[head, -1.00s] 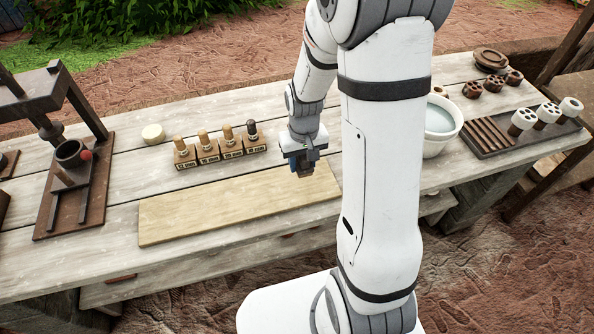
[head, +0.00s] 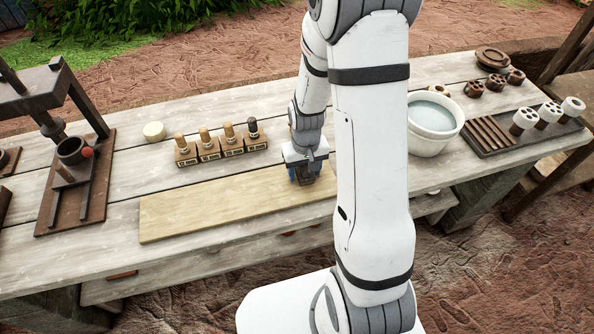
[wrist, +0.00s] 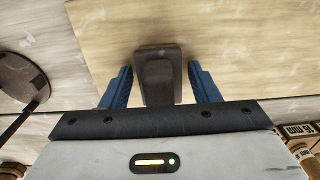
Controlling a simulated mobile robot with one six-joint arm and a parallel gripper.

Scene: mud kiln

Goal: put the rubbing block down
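The rubbing block (wrist: 158,80) is a dark grey-brown block with a raised grip. In the wrist view it sits on the pale wooden board (wrist: 235,45), between the two blue fingers of my gripper (wrist: 160,82). A gap shows on each side of the block's grip, so the fingers are open around it and apart from it. In the head view my gripper (head: 305,179) is low over the right end of the board (head: 215,208). The block is mostly hidden there by the fingers.
Several wooden-handled stamps (head: 208,147) stand behind the board. A white water tub (head: 434,125) and a dark rack with white pieces (head: 500,140) are to the right. A dark press (head: 75,190) stands left. The board's left and middle are bare.

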